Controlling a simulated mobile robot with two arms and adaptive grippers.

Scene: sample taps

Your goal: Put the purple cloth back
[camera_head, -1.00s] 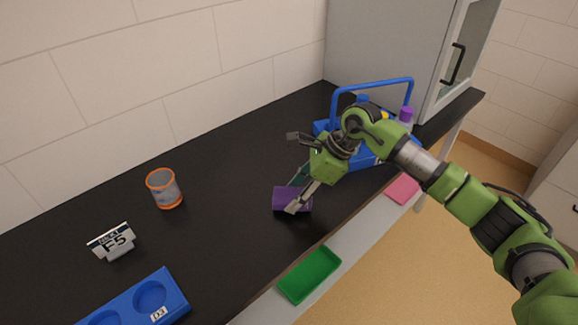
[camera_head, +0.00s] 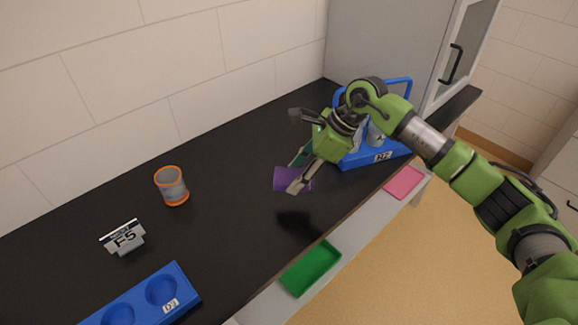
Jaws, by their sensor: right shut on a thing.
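The purple cloth (camera_head: 284,179) is a small folded piece above the black counter, at the middle of the head view. My right gripper (camera_head: 298,173) is shut on the purple cloth, and a dark shadow lies on the counter below it. The fingers hide part of the cloth. My left gripper is not in view.
A blue carrier (camera_head: 376,157) labelled N2 stands behind my right arm, partly hidden. A glass with orange rims (camera_head: 172,186), an F5 sign (camera_head: 123,238) and a blue holder (camera_head: 184,292) are at left. Green (camera_head: 311,268) and pink (camera_head: 404,182) trays lie along the front. A grey cabinet (camera_head: 385,45) stands behind.

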